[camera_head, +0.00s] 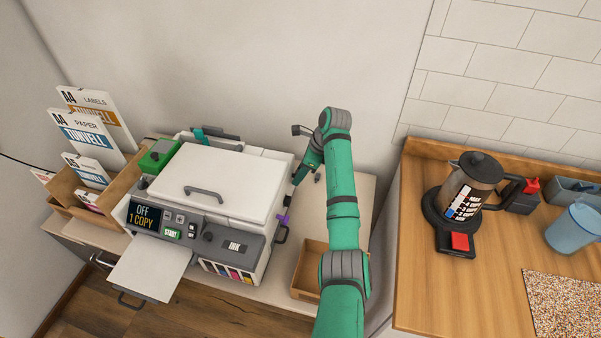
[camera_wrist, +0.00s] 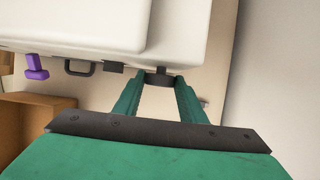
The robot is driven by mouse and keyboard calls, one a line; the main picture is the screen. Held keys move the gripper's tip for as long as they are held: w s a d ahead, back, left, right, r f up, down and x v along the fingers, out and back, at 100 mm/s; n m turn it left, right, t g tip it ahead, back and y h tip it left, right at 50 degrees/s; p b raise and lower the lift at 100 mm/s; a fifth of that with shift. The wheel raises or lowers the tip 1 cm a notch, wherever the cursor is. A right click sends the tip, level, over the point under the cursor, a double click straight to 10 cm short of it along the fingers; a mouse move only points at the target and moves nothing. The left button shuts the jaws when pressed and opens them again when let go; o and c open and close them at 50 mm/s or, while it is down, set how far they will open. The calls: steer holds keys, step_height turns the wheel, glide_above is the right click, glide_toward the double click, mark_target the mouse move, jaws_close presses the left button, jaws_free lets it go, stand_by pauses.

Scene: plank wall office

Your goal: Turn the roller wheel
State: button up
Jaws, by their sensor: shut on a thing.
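The white printer (camera_head: 219,182) stands on the low cabinet at left; its side fills the top of the wrist view (camera_wrist: 90,22). A dark round wheel (camera_wrist: 157,78), which looks like the roller wheel, sticks out of the printer's side. My gripper (camera_wrist: 158,83) is shut on this wheel, one green finger on each side of it. In the head view my gripper (camera_head: 292,187) is at the printer's right side, and the wheel is too small and covered to make out there.
A purple lever (camera_wrist: 36,68) and a dark handle (camera_wrist: 80,68) lie along the same printer side. An open wooden box (camera_head: 309,268) is in front of them on the cabinet. The wall is close behind. A coffee maker (camera_head: 470,187) stands on the counter at right.

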steer(key=t, duration=0.1)
steer(key=s+t+h, duration=0.1)
steer(key=t, duration=0.1)
steer(key=shift+a+f+n, duration=0.15)
steer(key=shift+a+n, duration=0.05)
steer(key=shift+n, duration=0.2)
steer(key=t, duration=0.3)
steer(key=shift+s+f+n+t+h, duration=0.2)
steer(key=shift+s+n+t+h, duration=0.1)
steer(key=shift+n, duration=0.1)
steer(key=t, duration=0.3)
steer(key=shift+s+a+f+n, duration=0.1)
steer(key=shift+s+f+n, duration=0.15)
steer(key=shift+n, duration=0.15)
steer(key=shift+f+n+t+h, duration=0.2)
steer(key=shift+n+t+h, duration=0.15)
steer(key=shift+t, duration=1.25)
steer(key=o, duration=1)
